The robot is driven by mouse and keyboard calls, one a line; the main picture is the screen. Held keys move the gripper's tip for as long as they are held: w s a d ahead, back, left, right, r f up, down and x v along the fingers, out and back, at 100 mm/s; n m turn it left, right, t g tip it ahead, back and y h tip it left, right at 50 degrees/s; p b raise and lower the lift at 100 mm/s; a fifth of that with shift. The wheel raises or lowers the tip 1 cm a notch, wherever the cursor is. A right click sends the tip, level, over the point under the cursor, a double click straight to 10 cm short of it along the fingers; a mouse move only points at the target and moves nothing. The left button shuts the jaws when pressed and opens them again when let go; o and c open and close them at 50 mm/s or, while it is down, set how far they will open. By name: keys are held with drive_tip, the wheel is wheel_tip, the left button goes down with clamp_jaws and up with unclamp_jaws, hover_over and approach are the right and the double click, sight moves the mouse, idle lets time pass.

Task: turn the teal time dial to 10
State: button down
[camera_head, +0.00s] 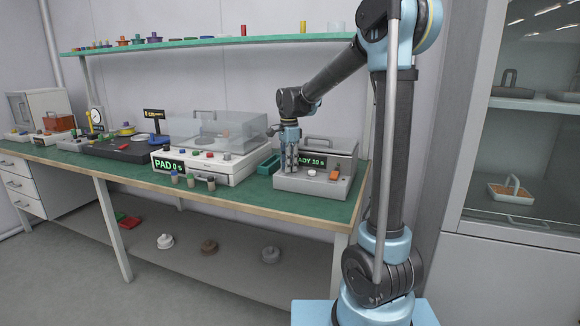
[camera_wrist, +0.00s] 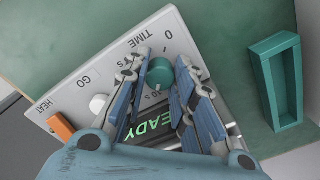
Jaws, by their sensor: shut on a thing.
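The teal time dial (camera_wrist: 160,73) sits on a light grey panel (camera_wrist: 105,62) marked TIME, with 0 on one side and a 10 S label partly covered by a finger. My gripper (camera_wrist: 162,82) is shut on the dial, with one finger on each side of it. In the head view my gripper (camera_head: 290,165) points down over the left part of the grey device, and the dial is hidden behind it. The green display (camera_head: 309,161) reads "READY 10 s", its start covered by my gripper; it also shows in the wrist view (camera_wrist: 150,127), partly covered.
On the same panel are a white GO button (camera_wrist: 98,103) and an orange HEAT lever (camera_wrist: 60,126). A teal open tray (camera_wrist: 284,112) lies beside the device. A white machine with a clear lid (camera_head: 215,165) stands to the left on the green bench.

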drive_tip(key=c, duration=1.3)
unclamp_jaws()
drive_tip(key=shift+r, duration=0.2)
drive_tip(key=shift+r, duration=3.8)
